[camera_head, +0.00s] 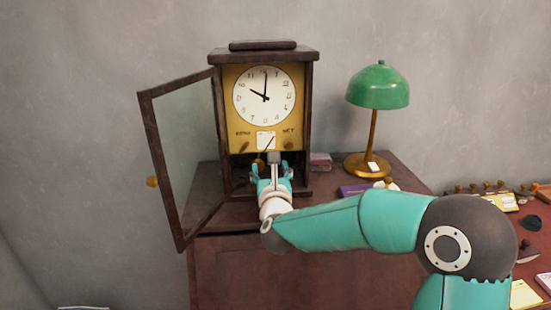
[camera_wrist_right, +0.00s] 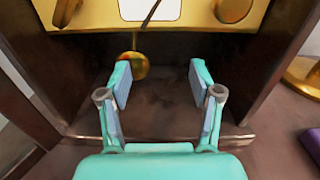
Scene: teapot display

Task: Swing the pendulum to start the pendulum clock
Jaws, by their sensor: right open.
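The pendulum clock (camera_head: 264,95) stands on the cabinet, with a dark wooden case and a white dial in a gold plate. Its glass door (camera_head: 187,145) hangs open to the left. The round gold pendulum bob (camera_wrist_right: 134,66) hangs below the gold plate, inside the case; in the head view it shows small (camera_head: 259,163). My right gripper (camera_head: 272,170) is at the lower opening of the case. In the right wrist view its fingers (camera_wrist_right: 162,84) are apart and empty. The bob appears beyond the left fingertip, and I cannot tell whether they touch. My left gripper is not in view.
A green lamp (camera_head: 378,90) with a brass base stands right of the clock on the cabinet (camera_head: 290,262). Small books (camera_head: 320,160) and a purple box (camera_head: 354,190) lie nearby. Another table with stamps and papers (camera_head: 502,200) is at the far right. The case walls flank my gripper.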

